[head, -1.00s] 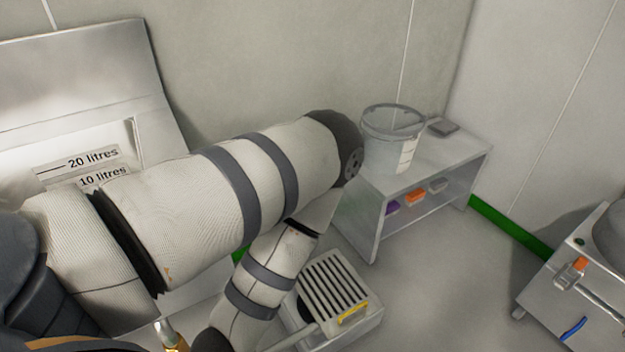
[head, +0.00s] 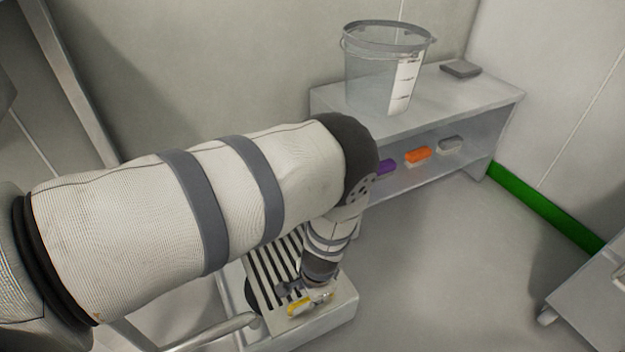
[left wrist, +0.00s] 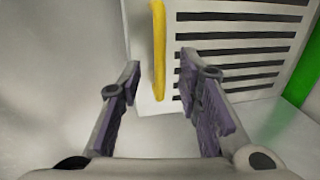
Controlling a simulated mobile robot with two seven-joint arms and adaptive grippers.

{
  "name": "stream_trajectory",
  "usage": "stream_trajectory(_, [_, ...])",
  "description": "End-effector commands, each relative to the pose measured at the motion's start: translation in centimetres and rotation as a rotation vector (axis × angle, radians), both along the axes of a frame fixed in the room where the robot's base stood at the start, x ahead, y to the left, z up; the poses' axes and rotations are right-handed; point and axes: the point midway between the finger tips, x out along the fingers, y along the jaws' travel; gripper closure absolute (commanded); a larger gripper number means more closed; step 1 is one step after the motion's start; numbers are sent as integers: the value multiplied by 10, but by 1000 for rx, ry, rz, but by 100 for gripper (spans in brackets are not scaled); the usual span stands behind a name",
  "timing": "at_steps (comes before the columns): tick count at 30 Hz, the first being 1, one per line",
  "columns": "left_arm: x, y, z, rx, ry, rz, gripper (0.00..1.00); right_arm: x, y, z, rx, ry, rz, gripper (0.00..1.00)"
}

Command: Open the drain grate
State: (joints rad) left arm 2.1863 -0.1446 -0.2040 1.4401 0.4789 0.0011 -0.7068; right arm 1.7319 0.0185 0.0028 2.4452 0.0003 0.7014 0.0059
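The drain grate (head: 272,276), a pale panel with dark parallel slots, lies on a low metal base near the floor, partly hidden by my left arm. Its yellow handle (head: 296,307) is at the near edge. The left wrist view shows the slotted grate (left wrist: 243,44) and the yellow bar handle (left wrist: 158,45) close up. My left gripper (left wrist: 160,72) is open, with the handle's lower end between its fingertips; I cannot tell whether they touch it. In the head view my left gripper (head: 304,294) is small, right at the handle. My right gripper is not in view.
A metal bench (head: 478,98) stands behind, with a clear bucket (head: 372,75) and a dark grey flat item (head: 460,69) on top. Purple, orange (head: 418,155) and grey items sit on its shelf. A metal cart (head: 590,300) is at right. Floor between is clear.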

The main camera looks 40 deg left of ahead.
Motion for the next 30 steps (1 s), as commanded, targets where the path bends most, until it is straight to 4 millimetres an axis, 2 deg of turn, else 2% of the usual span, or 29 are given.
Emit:
stream_trajectory(1, [-1, 2, -16, 0, 4, 2, 69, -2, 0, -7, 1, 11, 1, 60])
stream_trajectory(5, [1, 5, -31, 0, 2, 0, 69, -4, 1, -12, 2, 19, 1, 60])
stream_trajectory(15, [2, 7, -35, 0, 0, 2, 69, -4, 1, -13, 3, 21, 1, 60])
stream_trajectory(19, [2, 7, -35, 0, 0, 2, 98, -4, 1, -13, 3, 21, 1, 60])
stream_trajectory(30, [3, 7, -29, -13, 4, 3, 100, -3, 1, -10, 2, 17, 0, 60])
